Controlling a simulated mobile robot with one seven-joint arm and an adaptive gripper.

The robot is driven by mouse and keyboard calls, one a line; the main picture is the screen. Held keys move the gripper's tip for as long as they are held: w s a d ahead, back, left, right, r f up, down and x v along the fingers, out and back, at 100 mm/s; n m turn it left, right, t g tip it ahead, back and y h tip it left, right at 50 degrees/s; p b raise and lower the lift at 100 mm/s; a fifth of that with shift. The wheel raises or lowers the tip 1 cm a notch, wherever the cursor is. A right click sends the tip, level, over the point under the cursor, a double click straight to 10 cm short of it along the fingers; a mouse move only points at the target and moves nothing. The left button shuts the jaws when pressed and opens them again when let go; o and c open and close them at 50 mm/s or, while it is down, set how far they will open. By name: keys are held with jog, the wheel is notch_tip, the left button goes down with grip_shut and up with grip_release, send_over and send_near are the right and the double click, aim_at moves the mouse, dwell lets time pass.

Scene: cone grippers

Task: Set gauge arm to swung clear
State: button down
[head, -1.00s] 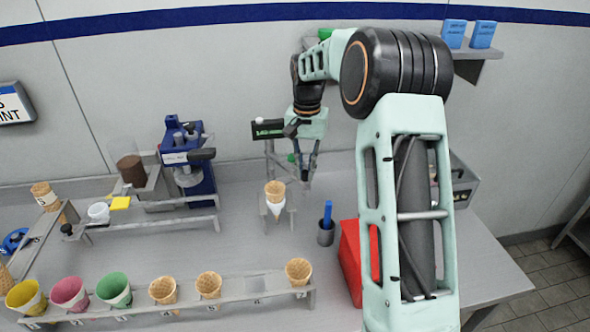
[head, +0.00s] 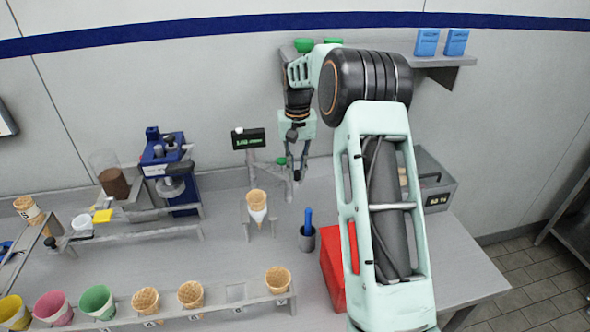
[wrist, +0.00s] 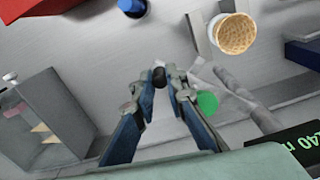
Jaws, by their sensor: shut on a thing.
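My gripper (head: 297,177) is at the gauge stand, behind and to the right of a cone in a white holder (head: 257,204). In the wrist view its fingers (wrist: 161,84) are closed around a small black knob (wrist: 159,76). The knob appears to be on the gauge arm (wrist: 203,74), a thin grey bar that is partly hidden by the right finger. A green disc (wrist: 208,102) sits beside that bar; it also shows in the head view (head: 281,160). The gauge display (head: 248,139) with green digits stands left of my gripper. The arm's exact angle is hard to tell.
A dark cup with a blue tool (head: 308,232) and a red box (head: 333,280) stand in front. A blue press (head: 171,175) is at the left. A rack of cones (head: 212,307) runs along the front. A grey box (head: 437,185) stands at the right.

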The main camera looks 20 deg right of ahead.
dwell(0.4)
jog(key=c, duration=1.9)
grip_release()
jog(key=shift+c, duration=0.2)
notch_tip(320, 180, up, 8)
jog(key=shift+f, duration=0.2)
jog(key=shift+c, duration=0.5)
